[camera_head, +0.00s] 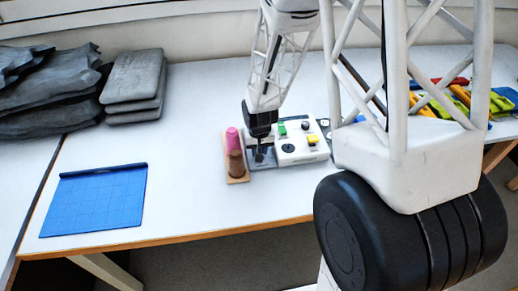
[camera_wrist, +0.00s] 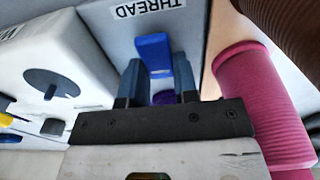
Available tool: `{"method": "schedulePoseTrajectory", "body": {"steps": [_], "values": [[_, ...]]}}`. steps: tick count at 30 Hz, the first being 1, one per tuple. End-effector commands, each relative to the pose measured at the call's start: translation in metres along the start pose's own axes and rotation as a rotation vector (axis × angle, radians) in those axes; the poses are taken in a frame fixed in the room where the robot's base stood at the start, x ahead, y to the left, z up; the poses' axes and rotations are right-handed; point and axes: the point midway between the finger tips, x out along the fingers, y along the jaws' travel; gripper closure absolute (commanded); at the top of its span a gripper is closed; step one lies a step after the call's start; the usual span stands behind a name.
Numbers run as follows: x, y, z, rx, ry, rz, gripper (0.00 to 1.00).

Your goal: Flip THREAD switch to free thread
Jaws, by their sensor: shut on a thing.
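The blue THREAD switch lever (camera_wrist: 153,47) stands out from a grey panel in the wrist view, just below the THREAD label (camera_wrist: 147,8). My gripper (camera_wrist: 158,68) has a finger on each side of the lever and is shut on it. A purple-blue piece (camera_wrist: 163,97) shows deeper between the fingers; what it is, I cannot tell. In the head view my gripper (camera_head: 259,154) is down at the grey panel (camera_head: 262,165), on the left of the white machine (camera_head: 300,146), and hides the switch.
A pink thread spool (camera_wrist: 255,95) and a brown spool (camera_head: 236,164) stand on a wooden holder (camera_head: 237,180) close beside the gripper. A blue mat (camera_head: 95,200) lies at left. Grey folded cloths (camera_head: 136,82) are at the back. Colourful tools (camera_head: 460,95) lie at right.

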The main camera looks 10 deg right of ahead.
Motion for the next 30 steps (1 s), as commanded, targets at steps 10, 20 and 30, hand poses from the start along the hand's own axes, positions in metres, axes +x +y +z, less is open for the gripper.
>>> {"method": "schedulePoseTrajectory", "body": {"steps": [10,20,30], "values": [[-0.0016,0.0010,0.0035,0.000,0.134,0.003,0.96],[-0.0031,0.0022,0.0045,0.002,0.211,0.006,0.96],[-0.0047,0.0025,0.0050,0.003,0.264,0.005,0.95]]}}
